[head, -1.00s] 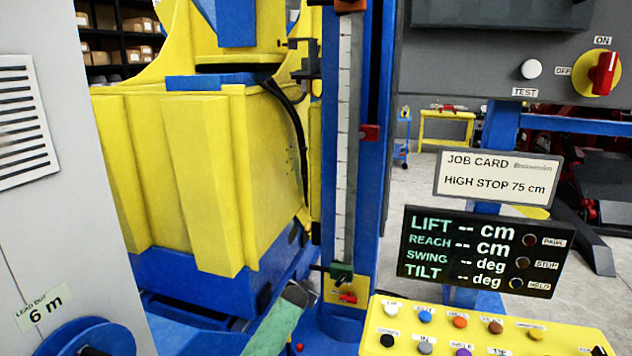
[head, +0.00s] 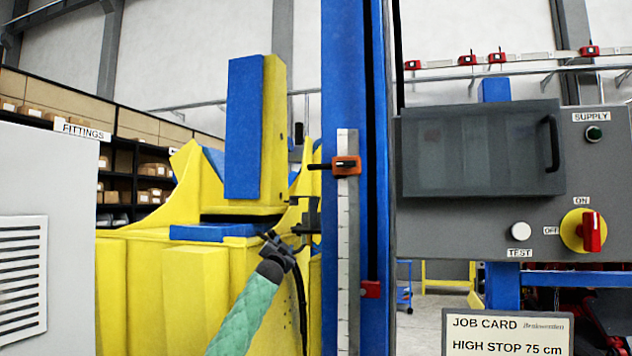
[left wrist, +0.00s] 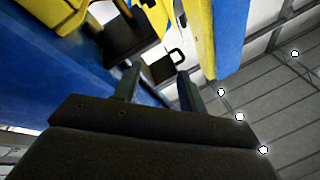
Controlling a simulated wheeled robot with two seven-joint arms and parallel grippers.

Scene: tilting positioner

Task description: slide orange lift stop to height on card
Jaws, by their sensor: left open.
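The orange lift stop (head: 346,166) sits near the top of the white scale strip (head: 343,240) on the blue column (head: 342,60). A dark pin sticks out of its left side. The job card (head: 508,335) reads "HIGH STOP 75 cm". My left gripper (head: 272,238) is below and left of the orange stop, apart from it, in front of the yellow machine body. In the left wrist view my left gripper (left wrist: 155,85) shows two spread fingers with nothing between them. The scale's numbers are too small to read. My right gripper is not in view.
A small red block (head: 371,289) is on the column's right side, below the orange stop. The grey control panel (head: 470,225) stands to the right with a red-and-yellow switch (head: 583,231). A grey cabinet (head: 45,180) stands at the left. The yellow machine body (head: 150,290) is behind my left arm.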

